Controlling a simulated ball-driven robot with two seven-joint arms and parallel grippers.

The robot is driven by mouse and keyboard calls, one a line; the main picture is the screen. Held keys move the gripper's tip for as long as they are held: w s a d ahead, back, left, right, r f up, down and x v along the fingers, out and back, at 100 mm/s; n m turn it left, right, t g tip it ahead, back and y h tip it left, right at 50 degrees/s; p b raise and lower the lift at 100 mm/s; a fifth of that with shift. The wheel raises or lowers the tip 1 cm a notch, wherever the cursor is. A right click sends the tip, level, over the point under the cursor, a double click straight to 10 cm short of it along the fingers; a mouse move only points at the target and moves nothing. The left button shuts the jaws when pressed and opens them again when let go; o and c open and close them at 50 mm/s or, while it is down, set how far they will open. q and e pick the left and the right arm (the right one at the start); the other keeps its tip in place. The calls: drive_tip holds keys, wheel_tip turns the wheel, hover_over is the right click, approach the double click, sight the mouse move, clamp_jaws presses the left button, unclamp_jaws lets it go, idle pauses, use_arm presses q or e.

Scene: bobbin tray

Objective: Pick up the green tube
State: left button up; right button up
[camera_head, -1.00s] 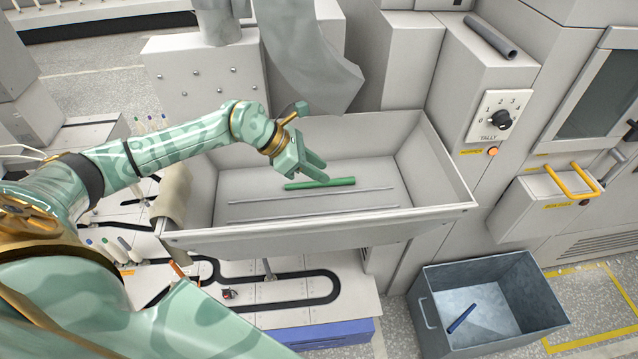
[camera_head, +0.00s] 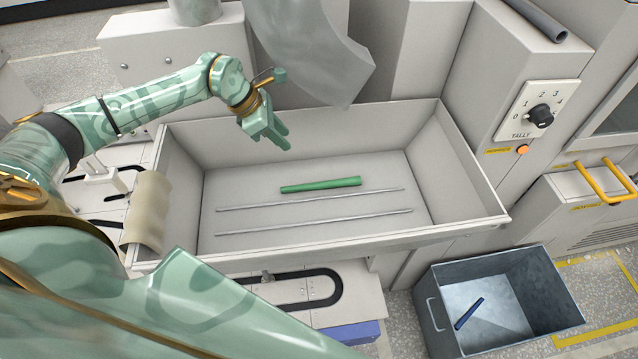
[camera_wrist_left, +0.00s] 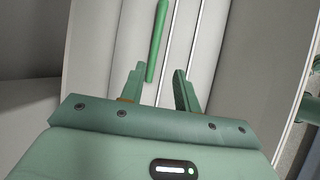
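The green tube (camera_head: 320,185) lies on the floor of the grey tray (camera_head: 340,237), toward its back half. It also shows in the left wrist view (camera_wrist_left: 157,38), ahead of the fingers, its near end close to the left finger's tip in the picture. My left gripper (camera_head: 285,142) is over the tray, above and behind the tube's left end in the head view. In the left wrist view its two fingers (camera_wrist_left: 158,75) are apart, with nothing held between them. My right gripper is not in view.
Two thin grey rods (camera_head: 315,222) lie in the tray in front of the tube. A beige roll (camera_head: 148,212) hangs over the tray's left rim. A metal bin (camera_head: 440,312) with a blue tube (camera_head: 468,314) stands on the floor at lower right.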

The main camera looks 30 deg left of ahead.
use_arm(q)
wheel_tip(320, 180, down, 6)
drive_tip(key=b, duration=0.5)
hover_over(318, 183)
drive_tip(key=s+a, duration=0.2)
wheel_tip(318, 183, down, 10)
drive_tip(key=shift+r, duration=0.1)
drive_tip(key=x, duration=0.5)
drive_tip(key=shift+w+a+b, duration=0.1)
drive_tip(key=shift+w+b, duration=0.05)
drive_tip(key=shift+b, duration=0.15)
clamp_jaws()
